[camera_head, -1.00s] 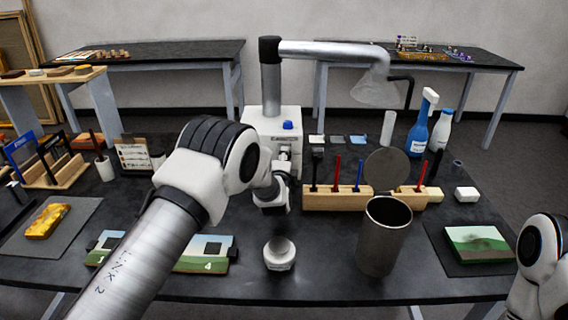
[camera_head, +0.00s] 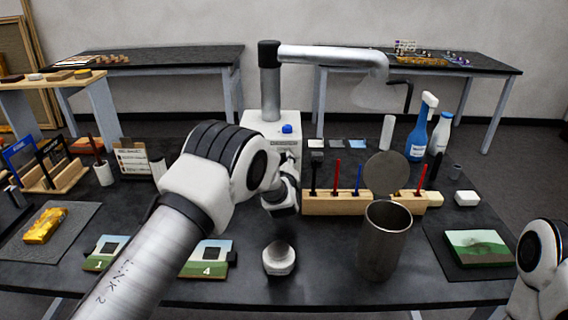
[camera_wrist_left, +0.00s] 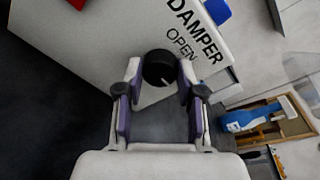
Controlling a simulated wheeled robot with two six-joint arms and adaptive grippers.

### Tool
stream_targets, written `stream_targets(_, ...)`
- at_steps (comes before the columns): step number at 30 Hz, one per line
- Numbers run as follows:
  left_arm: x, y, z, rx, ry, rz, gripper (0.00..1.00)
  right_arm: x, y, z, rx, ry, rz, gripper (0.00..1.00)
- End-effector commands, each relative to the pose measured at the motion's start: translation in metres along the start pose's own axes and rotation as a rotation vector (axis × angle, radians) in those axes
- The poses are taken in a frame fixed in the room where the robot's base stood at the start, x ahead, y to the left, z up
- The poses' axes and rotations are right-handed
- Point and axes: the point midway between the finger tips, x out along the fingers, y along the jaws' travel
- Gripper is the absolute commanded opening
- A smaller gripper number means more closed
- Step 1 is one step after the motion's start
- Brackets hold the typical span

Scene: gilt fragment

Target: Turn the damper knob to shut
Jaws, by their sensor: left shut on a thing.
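The damper knob (camera_wrist_left: 160,68) is a small black round knob with a white mark, on the white box's face beside the printed words DAMPER and OPEN. My left gripper (camera_wrist_left: 160,72) is shut on the knob, one finger on each side, in the left wrist view. In the head view my left wrist hides the knob and the fingers. The white damper box (camera_head: 262,124) has a blue button (camera_head: 287,129) on top and a metal extraction duct (camera_head: 325,50) rising behind it. My right gripper is out of view.
A wooden rack of tools (camera_head: 325,203), a metal cup (camera_head: 384,243) and a small white pot (camera_head: 278,258) stand near my left wrist. A painted panel (camera_head: 480,248) lies on a dark mat.

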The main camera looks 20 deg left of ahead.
Motion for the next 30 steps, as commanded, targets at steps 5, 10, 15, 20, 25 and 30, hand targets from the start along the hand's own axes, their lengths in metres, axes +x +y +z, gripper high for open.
stream_targets(5,0.0008,-0.0027,0.0025,0.021,-0.007,-0.003,0.03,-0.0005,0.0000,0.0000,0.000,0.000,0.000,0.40)
stream_targets(10,0.0008,-0.0028,0.0027,0.024,-0.008,-0.003,0.03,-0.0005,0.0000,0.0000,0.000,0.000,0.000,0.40)
stream_targets(15,0.0008,-0.0029,0.0028,0.023,-0.008,-0.003,0.02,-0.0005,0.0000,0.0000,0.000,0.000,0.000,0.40)
stream_targets(20,0.0006,-0.0022,0.0021,0.023,-0.007,-0.002,0.63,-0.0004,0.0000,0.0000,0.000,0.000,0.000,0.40)
stream_targets(25,0.0004,-0.0014,0.0013,0.023,-0.005,-0.001,0.63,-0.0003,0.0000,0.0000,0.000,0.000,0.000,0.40)
stream_targets(30,-0.0068,-0.0015,0.0006,0.024,-0.004,0.000,0.63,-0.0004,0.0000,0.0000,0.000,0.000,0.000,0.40)
